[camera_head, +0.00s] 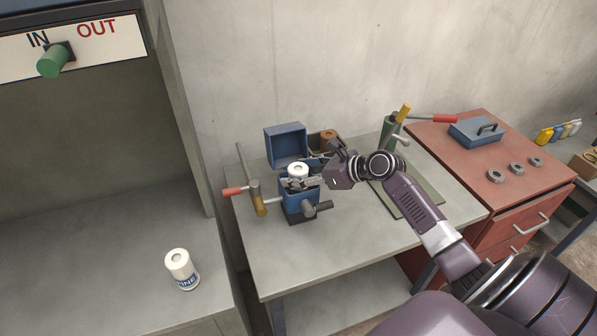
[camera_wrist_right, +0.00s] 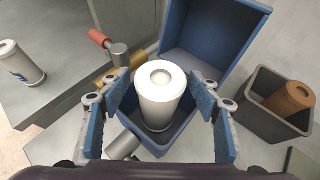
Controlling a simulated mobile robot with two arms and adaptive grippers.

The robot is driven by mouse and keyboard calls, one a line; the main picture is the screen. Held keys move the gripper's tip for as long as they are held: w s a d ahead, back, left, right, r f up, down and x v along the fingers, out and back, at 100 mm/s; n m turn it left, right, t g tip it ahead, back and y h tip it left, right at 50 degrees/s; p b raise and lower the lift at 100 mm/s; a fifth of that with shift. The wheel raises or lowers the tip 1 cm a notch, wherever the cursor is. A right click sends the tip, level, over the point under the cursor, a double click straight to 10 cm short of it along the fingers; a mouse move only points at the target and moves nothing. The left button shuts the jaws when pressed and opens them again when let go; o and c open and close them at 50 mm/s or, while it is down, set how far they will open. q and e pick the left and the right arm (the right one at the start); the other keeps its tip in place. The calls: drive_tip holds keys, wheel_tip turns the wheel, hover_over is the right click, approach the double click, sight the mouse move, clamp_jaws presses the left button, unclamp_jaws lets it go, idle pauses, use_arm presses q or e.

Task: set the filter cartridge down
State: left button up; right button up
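A white filter cartridge (camera_head: 298,170) with a hollow top stands upright in the open blue housing (camera_head: 296,203) on the bench. In the right wrist view the same cartridge (camera_wrist_right: 161,100) stands between my right gripper's blue-padded fingers. My right gripper (camera_head: 317,170) is open, with a visible gap on each side of the cartridge. The cartridge's lower end is hidden inside the housing. A second white cartridge (camera_head: 180,268), marked "FINE", stands on the grey surface at the left. My left gripper is not in view.
The housing's blue lid (camera_head: 286,145) is open behind it. A dark bin (camera_wrist_right: 255,108) holds a brown cartridge (camera_wrist_right: 291,97). A red-handled valve (camera_head: 235,190) stands left of the housing. A red cabinet (camera_head: 500,150) is at right. The bench front is clear.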

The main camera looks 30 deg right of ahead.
drive_tip(key=shift+r, duration=0.15)
drive_tip(key=b+v, duration=0.2)
drive_tip(key=v, duration=1)
drive_tip(key=shift+s, duration=0.1)
